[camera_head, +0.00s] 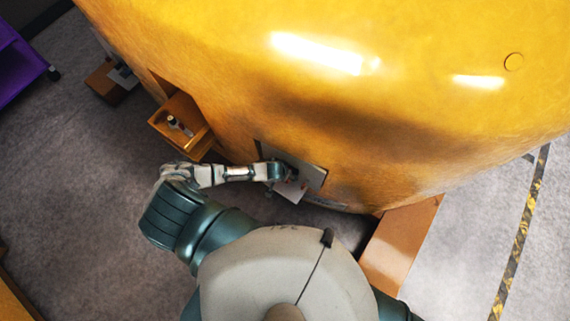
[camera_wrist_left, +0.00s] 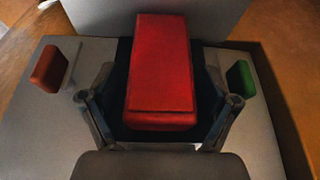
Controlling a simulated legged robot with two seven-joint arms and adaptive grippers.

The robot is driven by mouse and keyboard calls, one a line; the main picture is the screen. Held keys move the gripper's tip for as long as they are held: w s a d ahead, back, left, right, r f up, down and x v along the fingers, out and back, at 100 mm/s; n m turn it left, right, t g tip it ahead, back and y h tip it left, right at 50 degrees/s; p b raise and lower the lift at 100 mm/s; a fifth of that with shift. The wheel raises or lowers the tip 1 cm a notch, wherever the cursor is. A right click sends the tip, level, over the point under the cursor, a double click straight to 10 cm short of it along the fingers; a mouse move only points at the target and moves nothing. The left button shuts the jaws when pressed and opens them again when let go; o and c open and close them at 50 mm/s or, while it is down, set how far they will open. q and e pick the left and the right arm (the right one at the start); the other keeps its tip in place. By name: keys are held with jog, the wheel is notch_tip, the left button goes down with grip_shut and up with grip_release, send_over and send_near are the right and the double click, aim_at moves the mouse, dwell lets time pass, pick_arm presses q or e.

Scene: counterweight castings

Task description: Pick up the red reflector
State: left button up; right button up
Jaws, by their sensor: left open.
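The red reflector (camera_wrist_left: 160,70) is a long red block in the middle of the left wrist view, above a dark area. My left gripper (camera_wrist_left: 146,72) is open. I see gaps on both sides and no grip on the block. In the head view my left gripper (camera_head: 293,184) is at a grey plate (camera_head: 312,173) on the side of the big yellow casting. The reflector cannot be made out there. My right gripper is out of view.
The yellow casting (camera_head: 400,125) fills the upper head view. An open orange box (camera_head: 190,140) with small items sits left of my left gripper. An orange block (camera_head: 400,240) stands at lower right. A purple cart (camera_head: 18,62) is at far left.

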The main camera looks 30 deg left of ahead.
pick_arm(q)
jog(key=c, duration=0.9)
jog(key=shift+a, duration=0.1)
jog(key=c, duration=0.5)
jog(key=shift+s+r, duration=0.1)
